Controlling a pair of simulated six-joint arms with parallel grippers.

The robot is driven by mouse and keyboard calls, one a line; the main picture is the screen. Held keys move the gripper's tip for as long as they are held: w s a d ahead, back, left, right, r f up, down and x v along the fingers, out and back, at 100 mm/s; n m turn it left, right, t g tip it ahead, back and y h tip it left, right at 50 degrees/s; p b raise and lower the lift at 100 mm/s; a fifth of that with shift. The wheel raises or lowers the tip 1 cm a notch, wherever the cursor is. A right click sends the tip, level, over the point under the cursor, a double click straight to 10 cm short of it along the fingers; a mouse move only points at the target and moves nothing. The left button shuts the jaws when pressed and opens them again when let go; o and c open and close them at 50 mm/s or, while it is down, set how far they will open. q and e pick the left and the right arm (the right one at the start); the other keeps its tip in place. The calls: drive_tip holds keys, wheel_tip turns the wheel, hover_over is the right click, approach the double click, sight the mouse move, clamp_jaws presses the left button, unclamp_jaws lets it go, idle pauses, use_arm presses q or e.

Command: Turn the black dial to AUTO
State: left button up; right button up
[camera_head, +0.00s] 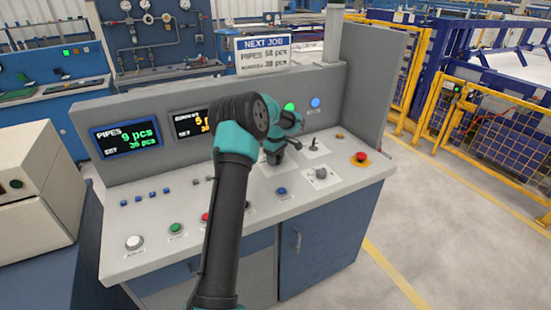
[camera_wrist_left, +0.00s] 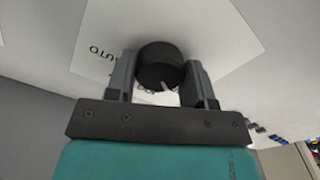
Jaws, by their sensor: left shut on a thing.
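The black dial (camera_wrist_left: 158,62) stands on a white label plate on the panel in the left wrist view. My left gripper (camera_wrist_left: 160,82) has one finger on each side of it and is shut on it. The dial's white pointer mark points toward the gripper, slightly right. The word AUTO (camera_wrist_left: 103,52) is printed on the plate left of the dial, upside down in this view. More lettering below the dial is partly hidden. In the head view my left gripper (camera_head: 274,157) is down at the panel and hides most of the dial. My right gripper is not in view.
The grey console (camera_head: 290,200) carries a small black lever (camera_head: 314,144), a grey knob (camera_head: 321,173), a red emergency button (camera_head: 360,158), a blue button (camera_head: 281,191) and a green button (camera_head: 176,228). The upright back panel with screens (camera_head: 127,138) stands behind.

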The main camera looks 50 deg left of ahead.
use_arm(q)
drive_tip(key=shift+m, duration=0.4)
drive_tip(key=m, duration=1.8)
drive_tip(key=shift+m, duration=0.4)
drive_tip(key=m, duration=0.4)
drive_tip(key=shift+m, duration=0.3)
drive_tip(key=o, duration=0.9)
drive_tip(key=shift+r, duration=0.1)
